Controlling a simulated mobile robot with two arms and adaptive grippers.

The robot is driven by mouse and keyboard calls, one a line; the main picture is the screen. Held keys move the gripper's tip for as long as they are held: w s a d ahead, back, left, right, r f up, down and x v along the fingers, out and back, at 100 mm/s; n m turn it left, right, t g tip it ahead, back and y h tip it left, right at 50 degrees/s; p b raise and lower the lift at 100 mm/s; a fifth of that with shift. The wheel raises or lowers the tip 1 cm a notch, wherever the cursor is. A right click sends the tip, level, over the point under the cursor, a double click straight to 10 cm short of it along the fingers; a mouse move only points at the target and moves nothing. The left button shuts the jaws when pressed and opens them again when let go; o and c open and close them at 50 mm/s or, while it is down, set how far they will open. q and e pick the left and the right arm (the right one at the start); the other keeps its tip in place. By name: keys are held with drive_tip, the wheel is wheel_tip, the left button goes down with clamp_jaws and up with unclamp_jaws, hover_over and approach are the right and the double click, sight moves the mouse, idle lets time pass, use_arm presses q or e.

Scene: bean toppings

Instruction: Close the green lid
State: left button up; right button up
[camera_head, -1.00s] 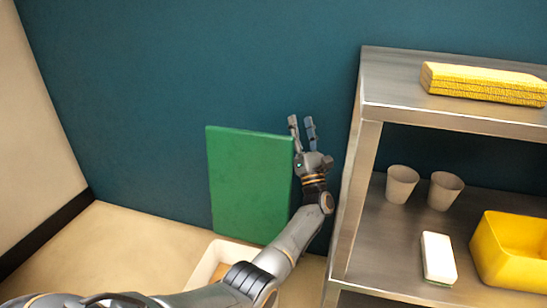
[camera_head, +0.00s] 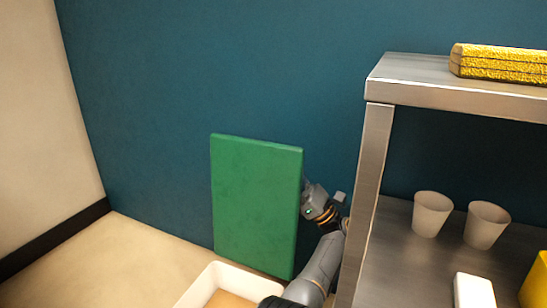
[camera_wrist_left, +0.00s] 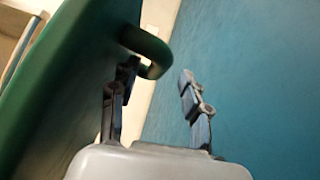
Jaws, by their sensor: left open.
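The green lid (camera_head: 255,205) stands upright in front of the blue wall, at the back of a white bin (camera_head: 222,278). My left gripper (camera_head: 318,190) is at the lid's right edge in the head view, its fingers partly hidden behind the lid. In the left wrist view the lid (camera_wrist_left: 62,70) fills the left side, with a green loop handle (camera_wrist_left: 150,48) on its wall-facing side. My left gripper (camera_wrist_left: 155,92) is open there, one fingertip at the handle and the other on the wall side. Whether the finger touches the handle is unclear. My right gripper is not in view.
A metal shelf unit (camera_head: 372,190) stands close to the right of my left arm. It holds cups (camera_head: 431,213), a white block (camera_head: 473,291), a yellow container (camera_head: 538,285) and yellow sponges (camera_head: 500,63). The blue wall (camera_head: 230,70) is close behind the lid.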

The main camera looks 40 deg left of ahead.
use_arm(q)
drive_tip(key=shift+x, duration=2.25)
clamp_jaws()
